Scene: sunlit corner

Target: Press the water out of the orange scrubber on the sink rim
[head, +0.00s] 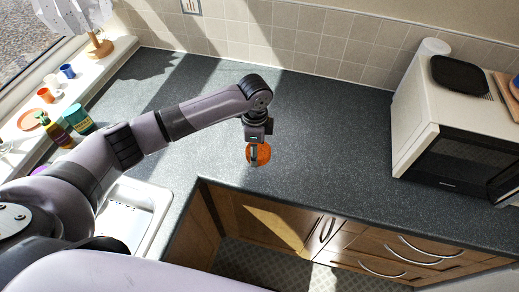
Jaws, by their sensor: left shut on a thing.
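The orange scrubber (264,153) is a round orange thing in the jaws of my left gripper (256,155). The gripper points down and is shut on it, over the dark worktop near its front edge, to the right of the sink. I cannot tell whether the scrubber touches the worktop. The white sink (150,205) is at the lower left, and its right rim shows. My left arm hides much of its left side. My right gripper is not in view.
A white microwave (425,120) stands on the worktop (330,130) at the right. Bottles (78,119), cups and a lamp (98,45) line the windowsill at the left. The worktop's middle is clear. Wooden cupboards and drawers (385,255) lie below its front edge.

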